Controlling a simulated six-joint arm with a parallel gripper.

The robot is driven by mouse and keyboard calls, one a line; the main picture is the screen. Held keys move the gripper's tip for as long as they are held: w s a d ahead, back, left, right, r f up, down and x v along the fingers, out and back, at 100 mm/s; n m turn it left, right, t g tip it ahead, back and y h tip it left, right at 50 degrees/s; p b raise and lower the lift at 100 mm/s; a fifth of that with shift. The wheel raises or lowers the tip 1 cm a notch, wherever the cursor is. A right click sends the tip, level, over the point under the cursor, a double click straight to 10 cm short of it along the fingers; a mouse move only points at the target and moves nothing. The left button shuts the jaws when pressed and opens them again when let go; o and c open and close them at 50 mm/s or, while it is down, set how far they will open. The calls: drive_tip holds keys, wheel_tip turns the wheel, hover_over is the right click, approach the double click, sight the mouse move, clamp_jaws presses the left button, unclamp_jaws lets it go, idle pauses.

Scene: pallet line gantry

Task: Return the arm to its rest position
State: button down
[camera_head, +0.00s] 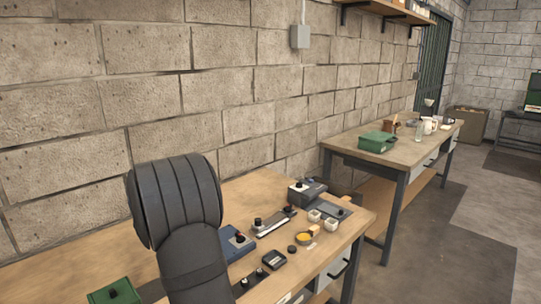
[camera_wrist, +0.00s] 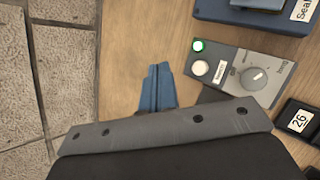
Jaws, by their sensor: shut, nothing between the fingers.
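My gripper (camera_wrist: 159,70) shows in the wrist view as two blue fingers pressed together with nothing between them. It points over the bare wooden top of the near workbench (camera_wrist: 125,55), left of a grey control box (camera_wrist: 245,92). I cannot tell its height above the wood. In the head view my dark arm stands in the foreground over the bench, and the gripper itself is hidden.
The control box has a lit green button, a white button and a dial. A dark blue box (camera_wrist: 265,14) and a small display reading 26 (camera_wrist: 299,120) are nearby. The block wall (camera_head: 240,75) runs behind the bench. A second bench (camera_head: 400,150) stands farther right.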

drive_tip(key=shift+r, duration=0.65)
drive_tip(key=shift+f, duration=0.1)
wheel_tip(320, 180, down, 5)
drive_tip(key=shift+r, duration=0.1)
drive_tip(key=s+d+r+m+g+h, duration=0.1)
drive_tip(key=s+r+m+g, duration=0.3)
drive_tip(key=r, duration=1)
drive_tip(key=shift+s+d+m+h, duration=0.4)
drive_tip(key=shift+s+d+m, duration=0.45)
drive_tip(key=shift+s, duration=1.25)
